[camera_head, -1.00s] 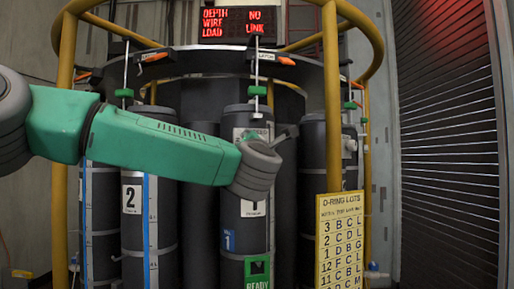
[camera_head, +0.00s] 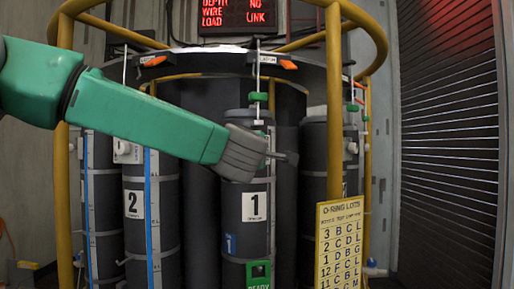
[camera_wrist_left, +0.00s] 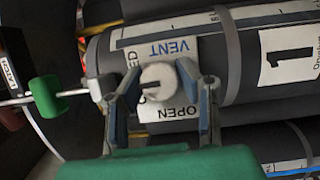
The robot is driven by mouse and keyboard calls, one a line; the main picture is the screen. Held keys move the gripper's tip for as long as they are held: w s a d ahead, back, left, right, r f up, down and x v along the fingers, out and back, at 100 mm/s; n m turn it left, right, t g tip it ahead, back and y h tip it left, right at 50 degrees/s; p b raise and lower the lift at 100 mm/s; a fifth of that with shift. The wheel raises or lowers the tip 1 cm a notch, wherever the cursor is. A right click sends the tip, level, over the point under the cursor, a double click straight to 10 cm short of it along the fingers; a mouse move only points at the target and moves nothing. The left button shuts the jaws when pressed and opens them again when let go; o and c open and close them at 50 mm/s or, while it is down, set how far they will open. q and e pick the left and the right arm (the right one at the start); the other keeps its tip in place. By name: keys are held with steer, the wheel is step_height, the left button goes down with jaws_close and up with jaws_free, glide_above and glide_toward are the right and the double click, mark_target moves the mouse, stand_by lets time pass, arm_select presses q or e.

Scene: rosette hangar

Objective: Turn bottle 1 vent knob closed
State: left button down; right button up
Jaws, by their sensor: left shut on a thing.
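Bottle 1 (camera_head: 246,223) is a grey upright cylinder with a "1" label (camera_head: 255,207). My left gripper (camera_head: 282,158) is at its upper part, in front of it. In the left wrist view bottle 1 (camera_wrist_left: 235,70) lies across the picture. My left gripper (camera_wrist_left: 148,80) has its fingers on both sides of the white round vent knob (camera_wrist_left: 158,84), shut on it. The knob has a dark slot that points left in that view, toward the partly hidden word ending in "ED". "VENT" and "OPEN" are printed around it. My right gripper is not in view.
A green fitting (camera_head: 258,97) on a rod hangs above bottle 1; it shows in the wrist view too (camera_wrist_left: 46,96). Bottle 2 (camera_head: 134,235) stands to the left. A yellow frame post (camera_head: 334,110) and a yellow O-ring lots board (camera_head: 341,245) stand to the right.

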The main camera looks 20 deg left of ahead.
arm_select(q)
steer(key=shift+d+f+m, duration=0.2)
steer(key=shift+f+m, duration=0.2)
steer(key=c, duration=1.2)
jaws_free()
steer(key=shift+d+r, duration=0.15)
steer(key=s, duration=0.4)
steer(key=s+d, duration=0.1)
steer(key=s, duration=0.2)
steer(key=s+d, duration=0.1)
steer(key=s, duration=0.3)
steer(key=shift+s, duration=0.3)
